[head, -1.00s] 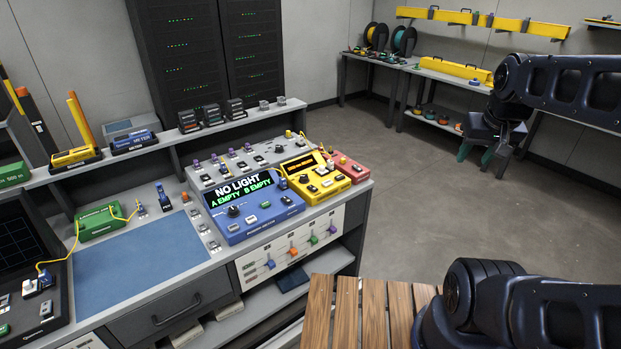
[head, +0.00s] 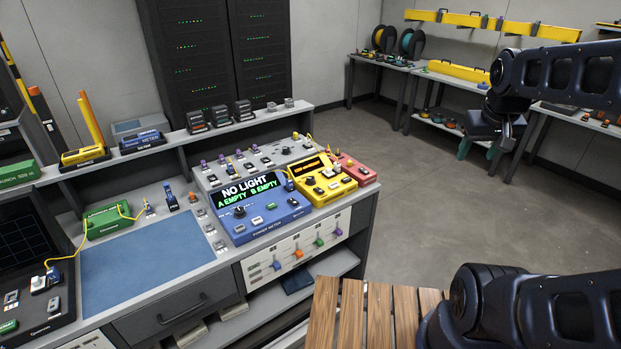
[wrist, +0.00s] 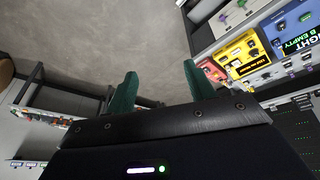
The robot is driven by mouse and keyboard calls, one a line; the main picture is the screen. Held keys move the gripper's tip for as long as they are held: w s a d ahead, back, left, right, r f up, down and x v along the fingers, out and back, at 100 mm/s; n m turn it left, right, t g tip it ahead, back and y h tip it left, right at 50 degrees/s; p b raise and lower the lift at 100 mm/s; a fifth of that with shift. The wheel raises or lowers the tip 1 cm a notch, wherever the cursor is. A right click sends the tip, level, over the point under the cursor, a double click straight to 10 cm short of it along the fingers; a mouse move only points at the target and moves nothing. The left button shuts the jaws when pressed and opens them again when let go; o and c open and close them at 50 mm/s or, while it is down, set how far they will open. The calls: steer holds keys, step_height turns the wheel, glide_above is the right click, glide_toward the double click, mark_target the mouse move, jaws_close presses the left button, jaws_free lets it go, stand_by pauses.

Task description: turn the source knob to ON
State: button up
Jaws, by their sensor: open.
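The yellow unit (head: 322,180) with a small orange-lit display sits on the bench, between the blue power meter and a red unit. A dark knob (head: 310,181) shows on its left front; I take it for the source knob, but its setting is too small to read. The yellow unit also shows at the right of the wrist view (wrist: 243,56). My gripper (head: 479,152) hangs in the air over the floor, well right of the bench. Its green fingers stand apart in the wrist view (wrist: 160,76), with nothing between them.
The blue power meter (head: 262,212) reads NO LIGHT, A EMPTY, B EMPTY. The red unit (head: 354,170) stands at the bench's right end. A slatted wooden surface (head: 350,315) is at the front. Open floor (head: 420,220) lies between the bench and the back tables.

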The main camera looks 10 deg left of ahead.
steer(key=w+a+n+g+h, duration=0.1)
steer(key=w+a+n, duration=0.55)
steer(key=w, duration=0.55)
steer(key=n+g+y, duration=0.1)
steer(key=n+g, duration=0.2)
steer(key=n, duration=1.6)
glide_above(311, 178)
step_height(311, 178, down, 24)
step_height(311, 178, down, 11)
steer(key=shift+s+a+r, duration=0.1)
steer(key=c, duration=1)
